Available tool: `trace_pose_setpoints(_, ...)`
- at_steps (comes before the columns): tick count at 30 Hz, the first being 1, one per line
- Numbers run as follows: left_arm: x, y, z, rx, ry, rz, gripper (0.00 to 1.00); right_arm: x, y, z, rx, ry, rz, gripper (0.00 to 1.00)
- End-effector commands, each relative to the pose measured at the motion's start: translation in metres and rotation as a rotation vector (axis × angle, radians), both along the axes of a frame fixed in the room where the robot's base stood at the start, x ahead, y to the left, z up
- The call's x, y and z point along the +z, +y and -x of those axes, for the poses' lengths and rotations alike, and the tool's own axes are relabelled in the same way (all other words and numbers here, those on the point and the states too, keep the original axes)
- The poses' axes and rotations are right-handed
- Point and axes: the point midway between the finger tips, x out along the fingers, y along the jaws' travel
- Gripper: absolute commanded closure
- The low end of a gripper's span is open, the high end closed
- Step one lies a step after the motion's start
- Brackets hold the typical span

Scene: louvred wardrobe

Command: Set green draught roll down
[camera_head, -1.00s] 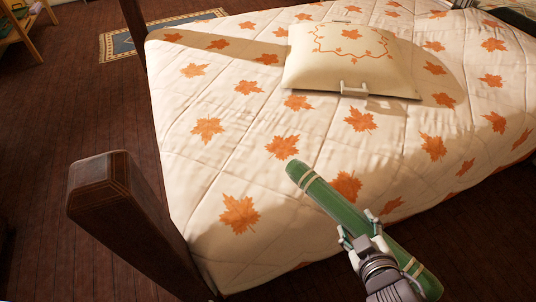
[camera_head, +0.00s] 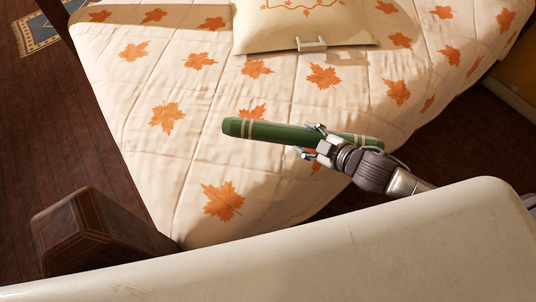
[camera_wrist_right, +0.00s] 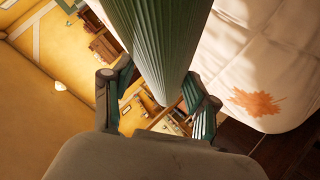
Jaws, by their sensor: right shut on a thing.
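The green draught roll (camera_head: 268,131) is a long green cylinder with pale bands near its ends. My right gripper (camera_head: 314,145) is shut on it, right of its middle in the head view. The roll lies nearly crosswise in that view, in front of the maple-leaf quilt on the bed (camera_head: 190,88). I cannot tell whether it touches the quilt. In the right wrist view the ribbed green roll (camera_wrist_right: 150,40) runs between the two fingers, with the quilt to the right. My left gripper is not in view.
A dark wooden bedpost (camera_head: 95,232) stands at the lower left. A patterned rug (camera_head: 38,32) lies on the dark floor. Bare quilt is left of the roll.

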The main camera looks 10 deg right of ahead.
Motion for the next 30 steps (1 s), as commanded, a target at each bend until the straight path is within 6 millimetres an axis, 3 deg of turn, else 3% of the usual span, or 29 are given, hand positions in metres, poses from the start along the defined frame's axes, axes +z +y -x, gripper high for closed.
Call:
trace_pose_setpoints(6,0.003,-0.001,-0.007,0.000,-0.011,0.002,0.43,-0.026,0.050,-0.016,-0.001,-0.004,-0.008,1.00)
trace_pose_setpoints(13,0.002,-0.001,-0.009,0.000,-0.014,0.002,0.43,-0.050,0.086,-0.026,0.000,-0.004,-0.004,1.00)
trace_pose_setpoints(18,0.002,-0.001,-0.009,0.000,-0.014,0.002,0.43,-0.058,0.094,-0.029,0.000,-0.004,-0.002,1.00)
trace_pose_setpoints(26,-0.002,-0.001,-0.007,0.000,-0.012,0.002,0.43,-0.092,0.094,-0.028,0.000,-0.003,-0.001,1.00)
trace_pose_setpoints(30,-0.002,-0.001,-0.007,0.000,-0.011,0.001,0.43,-0.096,0.094,-0.028,0.001,-0.004,-0.003,1.00)
